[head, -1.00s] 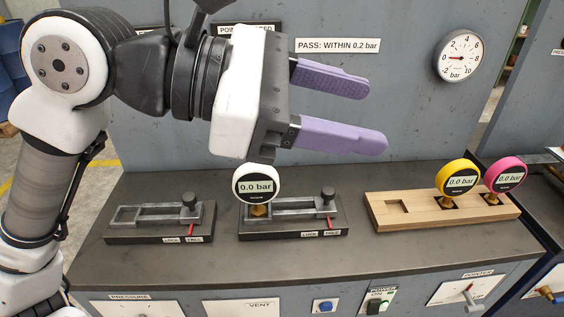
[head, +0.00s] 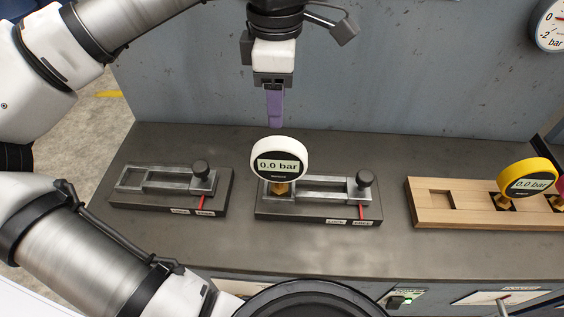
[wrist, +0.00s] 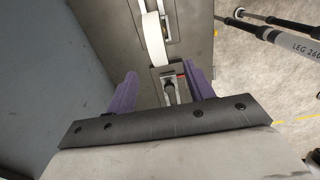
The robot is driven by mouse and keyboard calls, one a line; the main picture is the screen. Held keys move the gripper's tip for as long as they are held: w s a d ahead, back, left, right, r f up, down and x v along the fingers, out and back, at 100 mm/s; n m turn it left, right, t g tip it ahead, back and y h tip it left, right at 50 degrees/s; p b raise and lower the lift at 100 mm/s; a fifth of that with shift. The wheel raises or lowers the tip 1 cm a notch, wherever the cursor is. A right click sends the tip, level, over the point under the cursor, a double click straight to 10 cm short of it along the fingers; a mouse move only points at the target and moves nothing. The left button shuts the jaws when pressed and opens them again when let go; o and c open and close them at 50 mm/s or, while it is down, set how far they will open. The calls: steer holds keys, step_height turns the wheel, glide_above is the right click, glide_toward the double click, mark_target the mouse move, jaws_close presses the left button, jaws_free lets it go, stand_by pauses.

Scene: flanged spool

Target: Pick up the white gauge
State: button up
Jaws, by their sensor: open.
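The white gauge (head: 279,159) stands upright in the left end of the right-hand clamp fixture (head: 318,206), its display reading 0.0 bar. My gripper (head: 274,120) points down just above and behind the gauge in the head view, with one purple finger showing there. In the wrist view my gripper (wrist: 160,90) is open, its two purple fingers apart. The white gauge is seen there edge-on (wrist: 154,40), beyond the fingertips and roughly between them. The fingers do not appear to touch it. The lower part of the gauge is seated in the fixture.
A second, empty clamp fixture (head: 170,192) lies to the left. A grey back panel (head: 420,80) rises behind the bench.

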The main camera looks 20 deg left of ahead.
mark_target(279, 143)
step_height(279, 143, down, 7)
steer(key=b, duration=0.4)
steer(key=shift+w+r, duration=0.1)
steer(key=shift+r, duration=0.05)
steer(key=f+b, duration=0.2)
steer(key=f, duration=0.1)
steer(key=f+b, duration=0.1)
steer(key=f, duration=0.1)
steer(key=shift+w+f, duration=0.1)
steer(key=shift+w, duration=0.15)
jaws_close()
